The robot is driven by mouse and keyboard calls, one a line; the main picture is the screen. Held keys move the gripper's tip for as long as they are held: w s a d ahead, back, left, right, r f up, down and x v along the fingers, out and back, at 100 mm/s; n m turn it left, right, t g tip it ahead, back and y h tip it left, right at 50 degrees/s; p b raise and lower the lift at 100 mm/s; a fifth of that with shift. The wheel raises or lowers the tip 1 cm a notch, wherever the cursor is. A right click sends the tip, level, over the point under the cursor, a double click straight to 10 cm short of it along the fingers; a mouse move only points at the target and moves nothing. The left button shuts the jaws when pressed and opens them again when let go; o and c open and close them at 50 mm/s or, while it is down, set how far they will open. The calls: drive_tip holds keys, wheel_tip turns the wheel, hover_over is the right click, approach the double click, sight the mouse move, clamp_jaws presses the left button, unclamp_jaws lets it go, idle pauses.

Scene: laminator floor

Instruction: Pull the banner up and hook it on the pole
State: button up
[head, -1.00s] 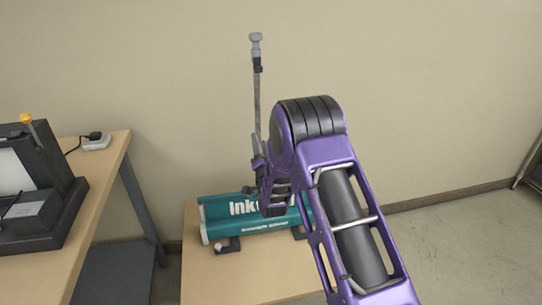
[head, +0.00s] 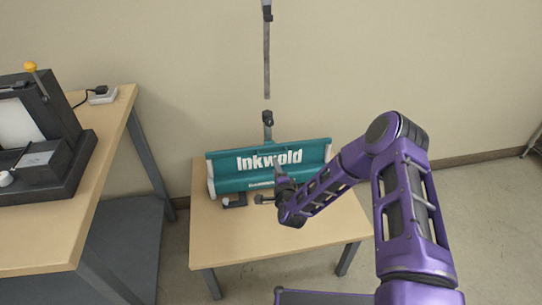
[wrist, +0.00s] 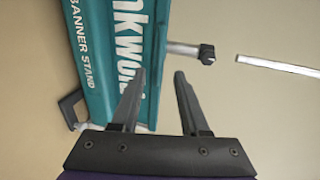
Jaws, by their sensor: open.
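The teal banner (head: 235,163), lettered "Inkwold", is low in its stand on the small table. In the wrist view the banner (wrist: 95,50) runs up the left side, turned sideways. The pole (head: 267,60) rises behind it, with a black clamp low down; a gap shows above that clamp. The clamp (wrist: 207,54) and a pale pole length (wrist: 280,68) also show in the wrist view. My gripper (head: 267,187) is open and empty in front of the banner's middle. In the wrist view the banner's edge appears between the fingers (wrist: 158,75); I cannot tell the depth.
The low wooden table (head: 300,245) has bare room in front of the stand. A taller table (head: 60,235) at left carries a dark machine (head: 70,165) and a white power plug block (head: 102,95). The wall is close behind the pole.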

sight(271, 154)
drive_tip(key=b+x, duration=0.1)
drive_tip(key=x, duration=0.9)
drive_tip(key=shift+w+a, duration=0.1)
drive_tip(key=shift+w, duration=0.1)
drive_tip(key=shift+c, duration=0.2)
clamp_jaws()
idle(0.9)
